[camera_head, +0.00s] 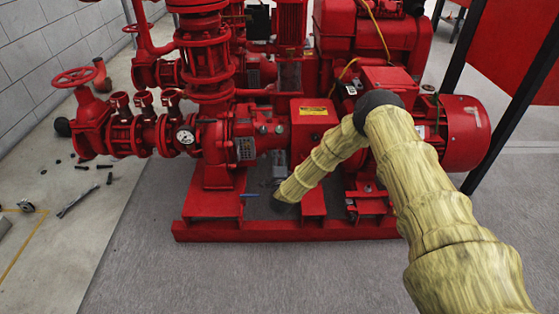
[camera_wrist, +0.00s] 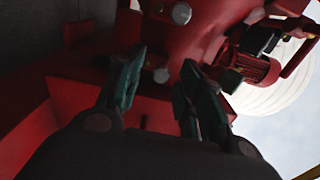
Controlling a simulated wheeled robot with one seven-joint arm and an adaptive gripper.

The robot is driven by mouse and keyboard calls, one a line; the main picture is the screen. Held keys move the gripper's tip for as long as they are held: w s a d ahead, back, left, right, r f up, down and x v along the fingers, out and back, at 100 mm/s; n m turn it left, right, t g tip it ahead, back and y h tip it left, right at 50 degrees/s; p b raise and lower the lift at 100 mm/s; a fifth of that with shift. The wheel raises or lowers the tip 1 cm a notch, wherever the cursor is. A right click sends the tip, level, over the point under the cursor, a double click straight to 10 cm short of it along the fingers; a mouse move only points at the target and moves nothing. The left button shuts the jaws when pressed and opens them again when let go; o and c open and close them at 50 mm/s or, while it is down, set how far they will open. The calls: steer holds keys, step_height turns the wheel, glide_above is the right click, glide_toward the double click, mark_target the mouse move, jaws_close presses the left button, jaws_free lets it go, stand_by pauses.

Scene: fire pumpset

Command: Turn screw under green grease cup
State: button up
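My gripper (camera_wrist: 162,60) is open in the wrist view, with its two dark teal fingers apart and nothing held between them. A small grey rounded knob (camera_wrist: 160,75) shows in the gap between the fingertips, apparently on the red pump body beyond them. A second grey knob (camera_wrist: 181,13) is higher up. A dark green piece (camera_wrist: 231,80) is right of the fingers; I cannot tell whether it is the grease cup. The screw is not clearly made out. In the head view, my arm reaches down to the pump's front, and the gripper is hardly distinguishable there.
The red pumpset (camera_head: 225,135) stands on a red base frame (camera_head: 290,230). A pressure gauge (camera_head: 186,137) and valves are on its left, a red motor (camera_head: 462,133) on its right. Loose tools (camera_head: 77,198) lie on the left floor. The grey floor in front is clear.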

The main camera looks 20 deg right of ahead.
steer(key=v, duration=1.2)
steer(key=shift+s+a, duration=0.1)
stand_by(0.4)
steer(key=s+a+f+n+g+y, duration=0.35)
steer(key=s+f+n, duration=0.25)
steer(key=s, duration=0.5)
steer(key=s+a+f+n+g+y, duration=0.3)
steer(key=s+a+f+n+g, duration=0.25)
steer(key=s, duration=0.45)
steer(key=s+d+n+g, duration=0.3)
steer(key=s, duration=0.7)
steer(key=s+d+n+g+h, duration=0.1)
steer(key=s+d+n+g, duration=0.15)
steer(key=s, duration=0.65)
steer(key=s+d+n+g, duration=0.3)
steer(key=s+n, duration=0.1)
steer(key=s, duration=0.6)
step_height(320, 180, up, 33)
steer(key=p, duration=3.3)
steer(key=shift+s, duration=0.35)
